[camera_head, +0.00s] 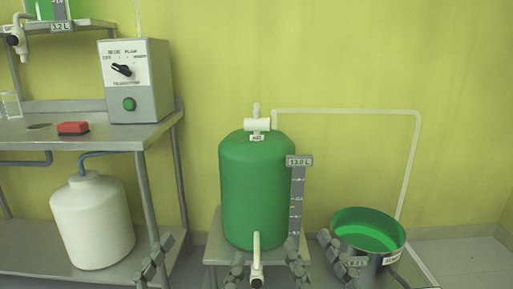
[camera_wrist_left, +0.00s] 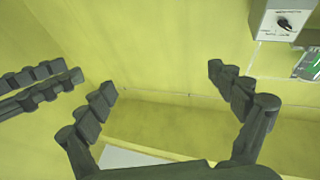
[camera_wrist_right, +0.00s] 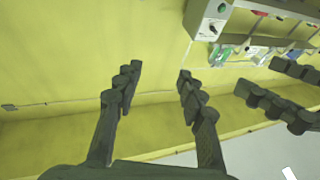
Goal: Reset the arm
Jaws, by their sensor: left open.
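My left gripper (camera_head: 195,262) is at the bottom of the head view, its two dark fingers spread apart. In the left wrist view (camera_wrist_left: 160,82) it is open with nothing between the fingers. My right gripper (camera_head: 316,253) is at the bottom of the head view, right of the left one. In the right wrist view (camera_wrist_right: 157,76) its fingers stand apart, with a narrower gap, and hold nothing. Both grippers appear in front of the green tank and its stand. The arms behind the fingers are mostly out of the head view.
A green tank (camera_head: 257,190) with a white tap (camera_head: 257,262) stands in the middle. A metal pot (camera_head: 362,262) with green liquid is at right. A metal table (camera_head: 60,135) at left bears a control box (camera_head: 135,82) and a red block (camera_head: 73,128); a white canister (camera_head: 92,222) stands below.

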